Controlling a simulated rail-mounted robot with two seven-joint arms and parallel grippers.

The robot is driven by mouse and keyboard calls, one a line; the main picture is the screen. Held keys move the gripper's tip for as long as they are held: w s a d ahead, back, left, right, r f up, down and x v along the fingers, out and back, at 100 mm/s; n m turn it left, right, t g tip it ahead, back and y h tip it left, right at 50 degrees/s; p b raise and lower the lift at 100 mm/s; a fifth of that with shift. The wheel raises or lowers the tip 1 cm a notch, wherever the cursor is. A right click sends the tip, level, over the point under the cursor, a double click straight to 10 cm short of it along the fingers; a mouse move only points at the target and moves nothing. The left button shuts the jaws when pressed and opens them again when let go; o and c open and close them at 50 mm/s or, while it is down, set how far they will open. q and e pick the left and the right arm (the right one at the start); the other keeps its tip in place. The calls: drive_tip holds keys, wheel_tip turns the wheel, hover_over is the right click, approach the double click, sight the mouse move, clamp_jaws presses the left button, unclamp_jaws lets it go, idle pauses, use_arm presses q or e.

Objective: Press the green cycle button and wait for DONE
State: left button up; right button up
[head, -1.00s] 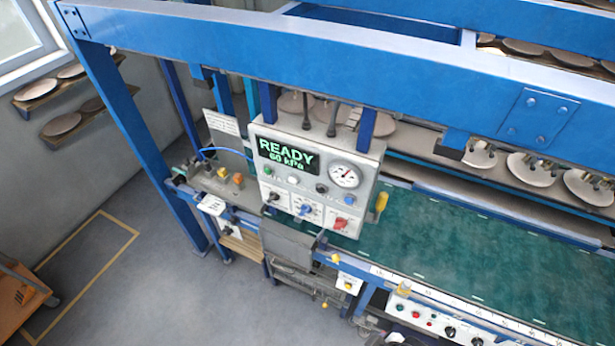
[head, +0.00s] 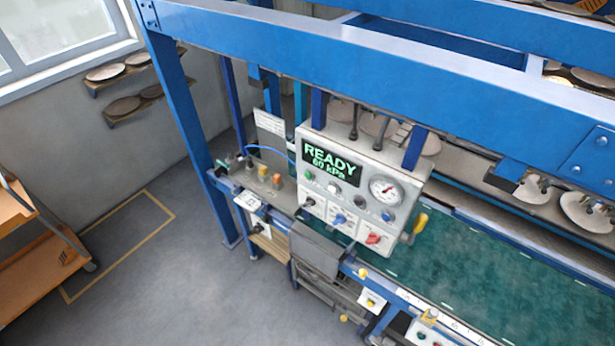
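The white control panel (head: 352,190) hangs from the blue frame near the middle of the head view. Its display (head: 330,161) reads READY and 60 kPa in green. The small green button (head: 309,176) sits just below the display's left end, with a white button (head: 333,188) to its right. A round gauge (head: 385,190) is at the panel's right. Lower on the panel are a black knob, a blue knob (head: 339,219) and a red knob (head: 374,238). Neither of my grippers shows in the head view.
A blue steel frame (head: 400,75) spans above the panel. A green conveyor belt (head: 480,265) runs to the right, with plates (head: 590,212) on the line behind it. An orange cart (head: 35,260) stands at the left. The grey floor (head: 190,290) between cart and machine is clear.

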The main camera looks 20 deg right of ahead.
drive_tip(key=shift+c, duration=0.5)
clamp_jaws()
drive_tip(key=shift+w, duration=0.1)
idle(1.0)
